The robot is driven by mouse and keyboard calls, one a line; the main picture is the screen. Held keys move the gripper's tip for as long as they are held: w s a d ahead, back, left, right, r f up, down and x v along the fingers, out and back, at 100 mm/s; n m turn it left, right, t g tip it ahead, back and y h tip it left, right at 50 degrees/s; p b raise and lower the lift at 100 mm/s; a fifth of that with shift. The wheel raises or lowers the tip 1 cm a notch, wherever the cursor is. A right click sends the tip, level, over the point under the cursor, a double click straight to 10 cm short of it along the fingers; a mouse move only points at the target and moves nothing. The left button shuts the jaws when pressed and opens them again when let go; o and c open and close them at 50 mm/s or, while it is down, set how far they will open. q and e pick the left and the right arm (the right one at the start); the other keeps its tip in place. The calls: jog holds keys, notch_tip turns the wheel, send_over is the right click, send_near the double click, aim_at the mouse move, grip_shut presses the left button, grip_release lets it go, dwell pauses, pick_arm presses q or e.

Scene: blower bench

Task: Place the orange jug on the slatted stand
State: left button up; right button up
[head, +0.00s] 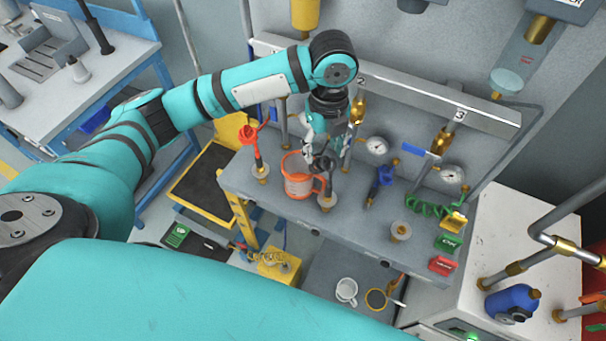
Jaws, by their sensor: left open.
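The orange jug (298,187) stands upright on the grey bench in the head view, with a pale label on its side. My left gripper (321,162) reaches down from above at the jug's right rim and is open. Its fingers overlap the jug's right side in the picture; I cannot tell whether they touch it or straddle its handle. A grey stand with dark slats (38,66), apparently the slatted stand, is on the blue-framed table at the upper left. My right gripper is not in view.
A red-topped valve (249,136) rises left of the jug, and a blue-handled valve (381,178) stands to its right. Gauges and pipes line the back rail (400,92). A white mug (346,289) sits on a lower surface. A yellow-framed cart (205,178) stands between bench and table.

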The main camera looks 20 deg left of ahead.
pick_arm(q)
send_over(321, 178)
notch_tip(321, 178, down, 4)
jog(key=shift+f+p, duration=0.1)
jog(key=shift+p, duration=0.2)
notch_tip(321, 178, down, 4)
jog(key=shift+w+r, duration=0.15)
jog(key=shift+f+p, duration=0.3)
jog(key=shift+p, duration=0.2)
jog(key=f, duration=0.2)
jog(key=f+p, duration=0.1)
jog(key=shift+s+d+f, duration=0.25)
jog(key=shift+s+f, duration=0.05)
jog(key=shift+f, duration=0.45)
jog(key=c, duration=0.7)
grip_shut()
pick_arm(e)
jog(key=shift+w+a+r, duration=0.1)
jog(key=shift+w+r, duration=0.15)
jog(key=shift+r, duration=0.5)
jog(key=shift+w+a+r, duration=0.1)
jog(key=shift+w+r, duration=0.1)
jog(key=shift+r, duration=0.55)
pick_arm(q)
jog(key=shift+f, duration=0.1)
